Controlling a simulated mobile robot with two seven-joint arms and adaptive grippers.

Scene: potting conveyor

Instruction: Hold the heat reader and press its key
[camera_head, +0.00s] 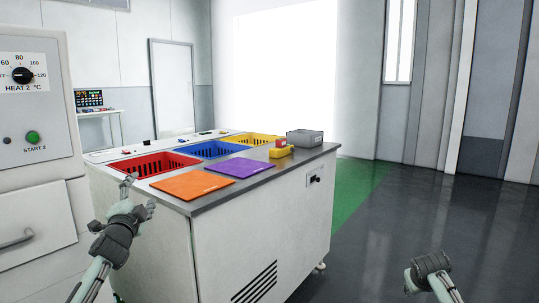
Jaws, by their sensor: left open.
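A small yellow device (281,153) with a red part on top lies at the back right of the counter. It may be the heat reader; it is too small to make out a key. My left gripper (140,194) is open and empty, in front of the counter's left front corner, well apart from the device. My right gripper (430,268) is low at the bottom right, over the floor and away from the counter; its fingers cannot be made out.
The counter (260,225) holds red (150,164), blue (211,149) and yellow (251,140) bins, orange (192,184) and purple (240,168) mats, and a grey box (305,138). A heat panel (35,105) stands left. The floor at right is clear.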

